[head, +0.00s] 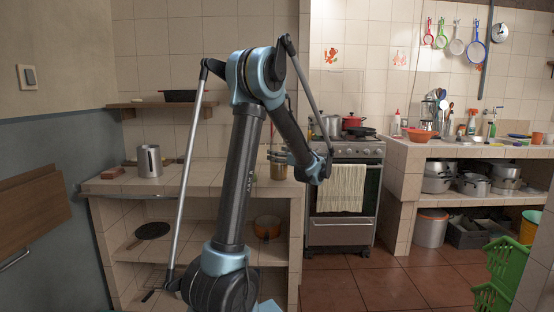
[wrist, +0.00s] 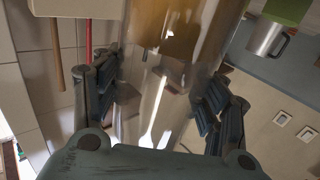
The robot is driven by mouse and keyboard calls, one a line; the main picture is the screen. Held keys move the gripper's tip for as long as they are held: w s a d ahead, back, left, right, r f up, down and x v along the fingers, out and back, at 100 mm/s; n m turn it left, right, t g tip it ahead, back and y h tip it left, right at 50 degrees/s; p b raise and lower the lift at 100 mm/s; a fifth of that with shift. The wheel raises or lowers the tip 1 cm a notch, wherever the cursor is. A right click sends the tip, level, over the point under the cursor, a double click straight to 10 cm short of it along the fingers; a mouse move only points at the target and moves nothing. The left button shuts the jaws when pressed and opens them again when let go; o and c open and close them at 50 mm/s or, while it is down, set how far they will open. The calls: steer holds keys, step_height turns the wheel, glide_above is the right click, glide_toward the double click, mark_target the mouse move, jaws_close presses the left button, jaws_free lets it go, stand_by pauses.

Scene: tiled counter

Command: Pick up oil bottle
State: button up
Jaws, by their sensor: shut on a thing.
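The oil bottle (head: 278,172) is a clear container with amber content, at the right end of the left counter in the head view. In the wrist view the oil bottle (wrist: 158,95) fills the middle, its amber part towards the top of the picture. My gripper (wrist: 162,100) has one finger on each side of it and is shut on it. In the head view my gripper (head: 278,155) reaches the bottle from the right, partly hidden by my arm. I cannot tell whether the bottle's base touches the counter.
A metal canister (head: 149,161) and a reddish block (head: 113,172) stand on the left counter. A shelf (head: 160,105) with a dark pan hangs above it. The stove (head: 345,195) with pots stands to the right. The counter's middle is mostly clear.

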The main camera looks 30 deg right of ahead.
step_height(320, 180, up, 10)
steer(key=shift+r, duration=0.1)
stand_by(0.5)
